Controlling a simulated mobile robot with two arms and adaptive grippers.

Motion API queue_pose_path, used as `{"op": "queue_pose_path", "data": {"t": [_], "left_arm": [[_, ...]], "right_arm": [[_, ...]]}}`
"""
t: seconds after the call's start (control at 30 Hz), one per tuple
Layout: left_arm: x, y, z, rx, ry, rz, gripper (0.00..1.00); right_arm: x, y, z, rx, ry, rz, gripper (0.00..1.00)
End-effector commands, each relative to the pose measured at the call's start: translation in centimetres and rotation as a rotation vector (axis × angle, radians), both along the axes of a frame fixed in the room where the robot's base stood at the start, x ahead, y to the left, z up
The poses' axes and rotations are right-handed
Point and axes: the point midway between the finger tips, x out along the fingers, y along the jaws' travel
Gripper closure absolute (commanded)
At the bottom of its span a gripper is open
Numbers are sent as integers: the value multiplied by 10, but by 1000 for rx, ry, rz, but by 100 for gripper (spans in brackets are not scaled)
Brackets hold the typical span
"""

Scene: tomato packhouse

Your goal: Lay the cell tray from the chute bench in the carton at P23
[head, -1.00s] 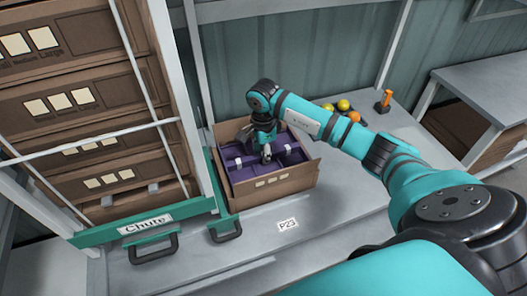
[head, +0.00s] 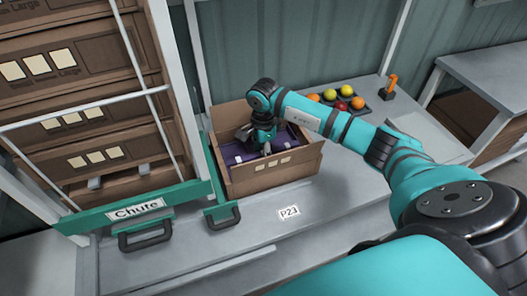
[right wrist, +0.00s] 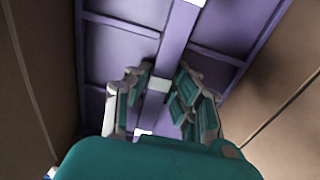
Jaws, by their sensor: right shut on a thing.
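The purple cell tray (head: 296,140) is inside the open brown carton (head: 290,172), below its rim. The carton stands on the grey bench behind the P23 label (head: 288,213). My right gripper (head: 266,151) reaches down into the carton and is shut on the tray's middle rib. In the right wrist view the fingers straddle that rib of the tray (right wrist: 115,45), with carton walls (right wrist: 285,110) on both sides. I cannot tell whether the tray touches the carton floor. My left gripper is not in view.
A rack of stacked brown cartons (head: 85,110) with a green Chute bar (head: 110,217) stands close on the left. Several tomatoes (head: 358,103) in a dark tray and an orange-handled tool (head: 391,84) sit at the back right. The bench front is clear.

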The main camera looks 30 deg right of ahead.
Motion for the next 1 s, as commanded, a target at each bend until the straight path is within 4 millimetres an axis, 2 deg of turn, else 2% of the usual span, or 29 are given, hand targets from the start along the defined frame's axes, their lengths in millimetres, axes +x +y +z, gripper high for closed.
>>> {"op": "queue_pose_path", "data": {"t": [1.0], "left_arm": [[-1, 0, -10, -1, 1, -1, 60]], "right_arm": [[0, 0, -10, 0, 0, 0, 100]]}}
